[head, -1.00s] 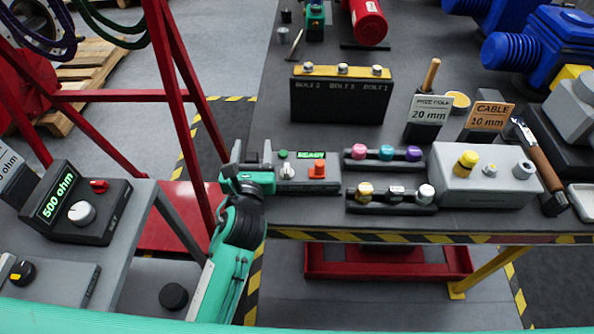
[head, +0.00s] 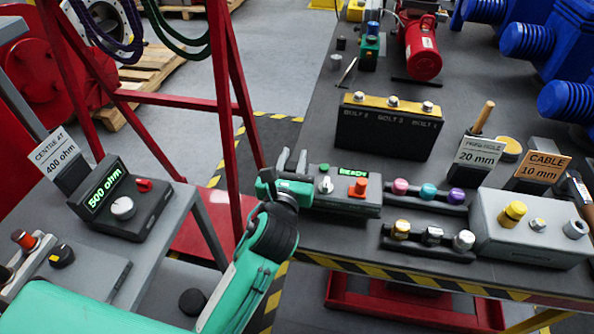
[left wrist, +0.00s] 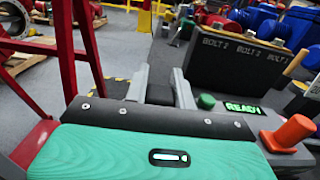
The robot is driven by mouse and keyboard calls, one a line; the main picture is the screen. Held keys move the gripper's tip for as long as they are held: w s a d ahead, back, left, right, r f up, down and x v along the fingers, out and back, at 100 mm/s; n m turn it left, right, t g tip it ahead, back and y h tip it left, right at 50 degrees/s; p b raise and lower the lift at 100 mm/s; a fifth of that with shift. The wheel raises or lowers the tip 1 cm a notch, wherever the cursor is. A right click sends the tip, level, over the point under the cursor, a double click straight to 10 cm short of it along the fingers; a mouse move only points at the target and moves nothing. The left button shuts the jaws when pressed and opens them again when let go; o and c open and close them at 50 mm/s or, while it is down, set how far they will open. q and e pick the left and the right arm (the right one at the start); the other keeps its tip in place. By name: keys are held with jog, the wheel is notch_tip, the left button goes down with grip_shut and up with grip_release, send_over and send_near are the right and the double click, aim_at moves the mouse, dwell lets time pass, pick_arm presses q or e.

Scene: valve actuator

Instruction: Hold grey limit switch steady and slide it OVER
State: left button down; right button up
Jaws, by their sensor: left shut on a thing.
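My left gripper (head: 291,163) is at the left end of the grey box with the READY display (head: 353,173), near the table's left edge. In the left wrist view, its two grey fingers (left wrist: 160,78) stand a small gap apart. A dark block (left wrist: 160,94) sits between them, mostly hidden behind the gripper body. I cannot tell for certain whether this block is the grey limit switch. No other thing is clearly recognisable as the switch. My right gripper is not in view.
The box carries a green button (left wrist: 206,102) and an orange knob (head: 358,187). Racks of coloured knobs (head: 428,193) stand to its right, and a black bolt block (head: 389,128) stands behind. A red frame (head: 232,100) rises left of the gripper. A 500 ohm box (head: 118,208) is further left.

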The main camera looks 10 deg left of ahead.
pick_arm(q)
notch_tip(320, 180, up, 5)
jog(key=shift+f, duration=4.45)
jog(key=shift+f, duration=0.1)
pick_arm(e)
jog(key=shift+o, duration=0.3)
